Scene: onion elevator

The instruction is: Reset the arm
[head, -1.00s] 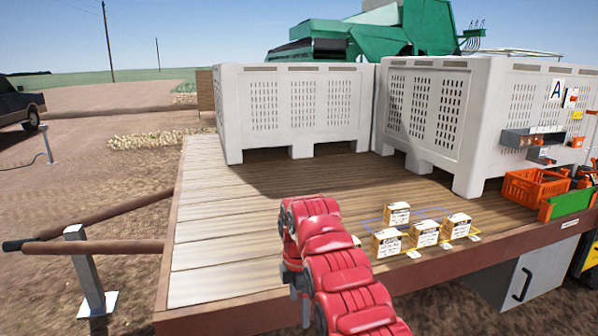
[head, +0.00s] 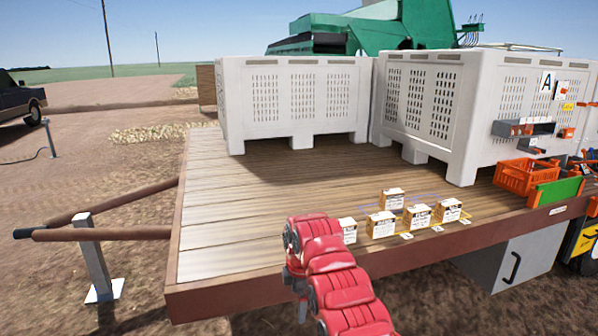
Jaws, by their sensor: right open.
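My right arm, red and segmented, comes in from the bottom middle. My right gripper (head: 293,278) hangs at its far end by the front edge of the wooden platform (head: 215,220). It is largely hidden by the red arm links; it is open and nothing shows in it. Several small white and tan boxes stand on the platform to the right of the arm, the nearest one (head: 347,230) just beside it and apart from the gripper. My left gripper is out of view.
Two big pale crates, a left one (head: 290,100) and a right one (head: 430,105), stand at the back of the platform. An orange basket (head: 528,178) and a green panel (head: 558,192) are at the right. The left part of the platform is bare. A metal post (head: 95,265) stands at the left.

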